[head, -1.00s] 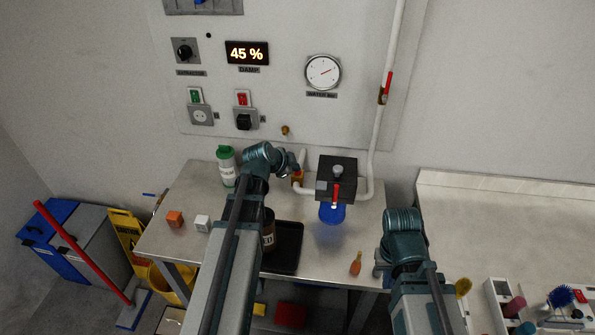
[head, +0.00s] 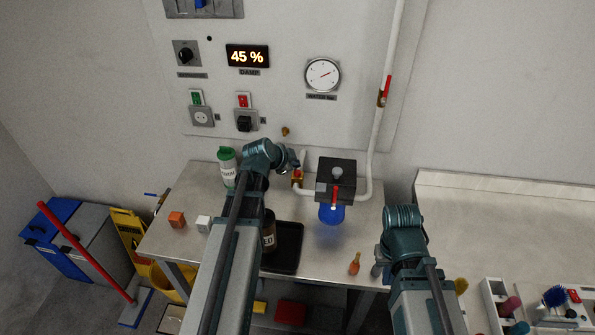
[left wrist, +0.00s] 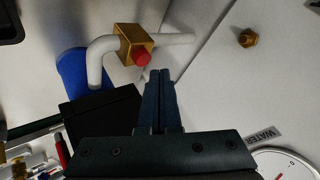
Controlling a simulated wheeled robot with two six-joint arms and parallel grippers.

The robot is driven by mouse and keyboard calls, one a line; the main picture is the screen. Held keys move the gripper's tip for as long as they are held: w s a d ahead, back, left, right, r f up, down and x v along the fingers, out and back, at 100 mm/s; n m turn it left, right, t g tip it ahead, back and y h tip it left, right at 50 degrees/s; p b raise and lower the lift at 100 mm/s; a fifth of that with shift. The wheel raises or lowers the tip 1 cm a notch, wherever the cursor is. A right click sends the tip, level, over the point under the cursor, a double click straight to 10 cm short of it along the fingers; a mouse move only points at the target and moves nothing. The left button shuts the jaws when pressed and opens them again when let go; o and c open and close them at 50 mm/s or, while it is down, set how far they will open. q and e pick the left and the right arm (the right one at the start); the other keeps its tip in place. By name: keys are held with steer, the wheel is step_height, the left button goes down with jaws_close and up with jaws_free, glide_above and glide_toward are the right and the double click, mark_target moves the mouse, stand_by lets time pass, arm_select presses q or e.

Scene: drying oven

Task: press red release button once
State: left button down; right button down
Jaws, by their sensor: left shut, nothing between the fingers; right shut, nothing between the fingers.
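A round red button (left wrist: 142,59) sticks out of a brass block on the white pipe (left wrist: 102,55). The brass block (left wrist: 135,40) also shows in the head view (head: 297,182), low on the wall side above the table, with the red button partly visible. My left gripper (left wrist: 160,75) is shut and empty. Its tips appear just beside the red button in the left wrist view, and I see a small gap between them. In the head view, my left gripper (head: 295,164) is small beside the block. My right gripper (head: 379,264) is shut near the table's front right, partly hidden by its arm.
The wall panel carries a water gauge (head: 322,75) and switches.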

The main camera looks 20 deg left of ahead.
step_height(320, 180, up, 5)
steer(key=p, duration=0.4)
steer(key=shift+f, duration=0.2)
steer(key=shift+s, duration=0.1)
stand_by(0.5)
